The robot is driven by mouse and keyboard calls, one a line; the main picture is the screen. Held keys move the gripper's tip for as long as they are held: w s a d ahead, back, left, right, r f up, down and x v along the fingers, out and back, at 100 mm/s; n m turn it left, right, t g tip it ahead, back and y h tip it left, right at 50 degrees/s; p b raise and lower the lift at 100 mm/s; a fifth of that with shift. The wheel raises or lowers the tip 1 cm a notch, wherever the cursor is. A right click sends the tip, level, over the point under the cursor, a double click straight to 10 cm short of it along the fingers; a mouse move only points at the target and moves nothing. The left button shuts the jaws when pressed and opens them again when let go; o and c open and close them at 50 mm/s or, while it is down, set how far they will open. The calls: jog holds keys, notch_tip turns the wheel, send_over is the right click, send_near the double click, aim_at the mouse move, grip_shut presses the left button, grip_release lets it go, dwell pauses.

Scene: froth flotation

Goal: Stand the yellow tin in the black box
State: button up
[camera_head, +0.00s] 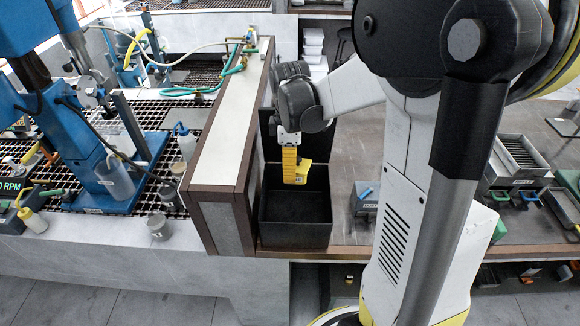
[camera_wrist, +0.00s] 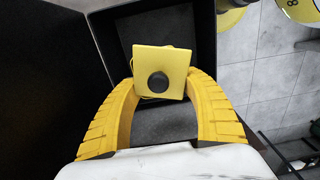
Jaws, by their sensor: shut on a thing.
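The yellow tin (camera_wrist: 161,60) is square from above with a round black cap, and sits between the yellow fingers of my gripper (camera_wrist: 163,92) in the wrist view. My gripper is shut on it. In the head view my gripper (camera_head: 291,165) points down and the tin (camera_head: 302,173) shows at its fingertips. The open black box (camera_head: 295,236) stands on the bench below, its raised lid behind. The tin is over the box opening or just within it; its base looks above the box floor. In the wrist view the box wall (camera_wrist: 207,30) surrounds the tin on the far side.
A wood-edged partition (camera_head: 215,130) stands close along the box's left side. A small grey container (camera_head: 364,198) with a blue handle is just right of the box. The bench's front edge runs close before the box.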

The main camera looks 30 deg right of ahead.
jog(key=shift+s+f+b, duration=0.15)
jog(key=shift+f+b, duration=0.15)
jog(key=shift+f, duration=0.2)
jog(key=b, duration=1.3)
send_near(291, 216)
notch_tip(291, 216, down, 5)
jog(key=shift+f, duration=0.1)
jog(key=shift+f+b, duration=0.3)
jog(key=shift+f, duration=0.2)
jog(key=o, duration=1.5)
jog(key=shift+o, duration=0.2)
notch_tip(291, 216, up, 12)
jog(key=s+a+r+m+t, duration=0.2)
jog(key=s+a+m+t, duration=0.5)
jog(key=s+a+m, duration=0.4)
jog(key=shift+s+a, duration=0.35)
jog(key=shift+a, duration=0.35)
